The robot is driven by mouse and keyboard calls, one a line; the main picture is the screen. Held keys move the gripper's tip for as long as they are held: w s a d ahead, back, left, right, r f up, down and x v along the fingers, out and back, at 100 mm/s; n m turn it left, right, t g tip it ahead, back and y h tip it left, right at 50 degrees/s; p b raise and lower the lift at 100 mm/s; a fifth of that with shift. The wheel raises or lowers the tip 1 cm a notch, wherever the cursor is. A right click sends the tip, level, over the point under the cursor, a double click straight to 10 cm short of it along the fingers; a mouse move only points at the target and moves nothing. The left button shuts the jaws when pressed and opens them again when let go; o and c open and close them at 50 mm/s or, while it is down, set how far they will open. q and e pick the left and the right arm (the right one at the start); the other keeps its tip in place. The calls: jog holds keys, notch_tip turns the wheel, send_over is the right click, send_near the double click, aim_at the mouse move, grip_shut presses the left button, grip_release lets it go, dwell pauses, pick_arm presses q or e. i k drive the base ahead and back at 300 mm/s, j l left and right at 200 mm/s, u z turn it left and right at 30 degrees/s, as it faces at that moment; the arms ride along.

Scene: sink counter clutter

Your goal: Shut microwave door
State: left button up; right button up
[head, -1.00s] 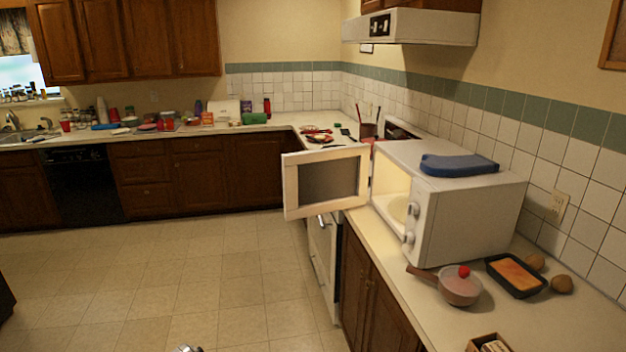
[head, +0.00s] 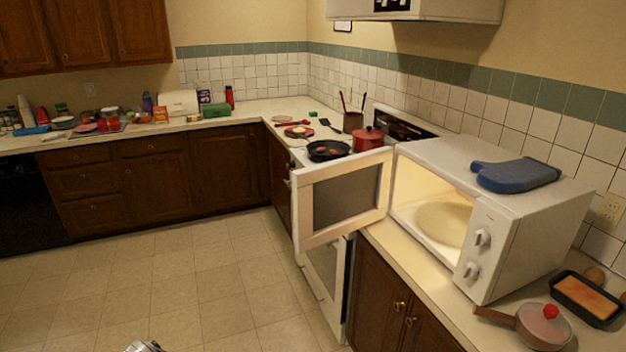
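The white microwave (head: 500,215) stands on the right counter. Its door (head: 342,198) is wide open, swung out to the left past the counter's front edge. The lit interior shows a round turntable (head: 444,222) with nothing seen on it. Two knobs are on the front panel right of the opening. Only a small metallic piece of my own arm shows at the bottom edge, well left of and below the door. No gripper fingers can be made out, and nothing of mine touches the door.
A blue oven mitt (head: 515,175) lies on the microwave. A lidded pan (head: 540,326) and a baking dish (head: 588,297) sit right of it. The stove behind the door holds a black skillet (head: 328,150) and a red pot (head: 368,139). The floor (head: 190,285) left of the door is clear.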

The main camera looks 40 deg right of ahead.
aim_at(331, 201)
jog(key=i, duration=3)
jog(key=z, duration=3.7)
